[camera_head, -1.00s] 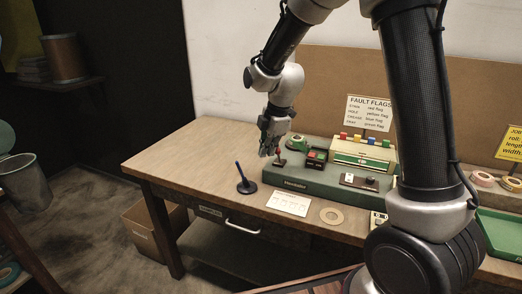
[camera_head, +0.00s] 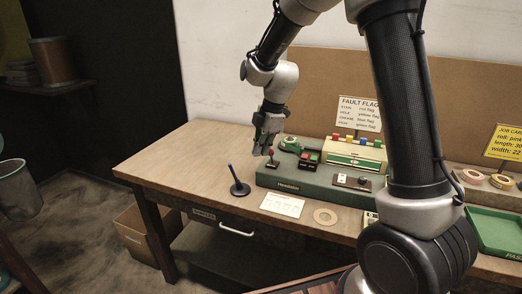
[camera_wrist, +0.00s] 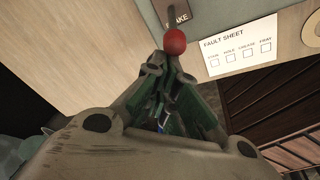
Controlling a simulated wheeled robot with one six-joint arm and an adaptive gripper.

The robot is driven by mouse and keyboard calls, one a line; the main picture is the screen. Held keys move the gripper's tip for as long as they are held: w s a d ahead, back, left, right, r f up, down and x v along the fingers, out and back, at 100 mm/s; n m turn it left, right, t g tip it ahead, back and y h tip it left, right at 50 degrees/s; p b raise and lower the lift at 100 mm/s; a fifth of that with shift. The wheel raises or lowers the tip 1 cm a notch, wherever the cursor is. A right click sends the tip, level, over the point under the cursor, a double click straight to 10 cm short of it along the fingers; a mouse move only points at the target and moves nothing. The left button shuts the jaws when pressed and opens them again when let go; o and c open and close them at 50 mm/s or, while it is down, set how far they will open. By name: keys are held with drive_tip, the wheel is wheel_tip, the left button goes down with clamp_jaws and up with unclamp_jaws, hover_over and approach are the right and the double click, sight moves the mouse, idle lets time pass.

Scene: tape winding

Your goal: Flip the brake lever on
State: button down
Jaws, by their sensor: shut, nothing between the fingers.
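The brake lever (camera_head: 271,161) is a short stick with a red knob at the left end of the green machine base (camera_head: 310,186). In the wrist view its red knob (camera_wrist: 175,41) is just beyond my fingertips, beside a partly hidden label ending in "AKE". My gripper (camera_head: 262,153) points down at the lever, with its fingers together and nothing held. In the wrist view my gripper (camera_wrist: 160,62) is shut, its tips close to the knob. I cannot tell whether they touch.
Red and green buttons (camera_head: 309,158) and a green tape roll (camera_head: 290,144) are near the lever. The table's left side (camera_head: 180,160) is clear.

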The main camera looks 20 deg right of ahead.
drive_tip(key=shift+w+d, duration=0.1)
drive_tip(key=w+d+g+y, duration=0.1)
drive_tip(key=w+d+r+g+y, duration=0.1)
drive_tip(key=g, duration=0.1)
drive_tip(key=w+d+m+g+y, duration=0.1)
drive_tip(key=w+g+y, duration=0.1)
drive_tip(key=shift+r, duration=0.2)
drive_tip(key=shift+w, duration=0.1)
drive_tip(key=shift+r, duration=0.8)
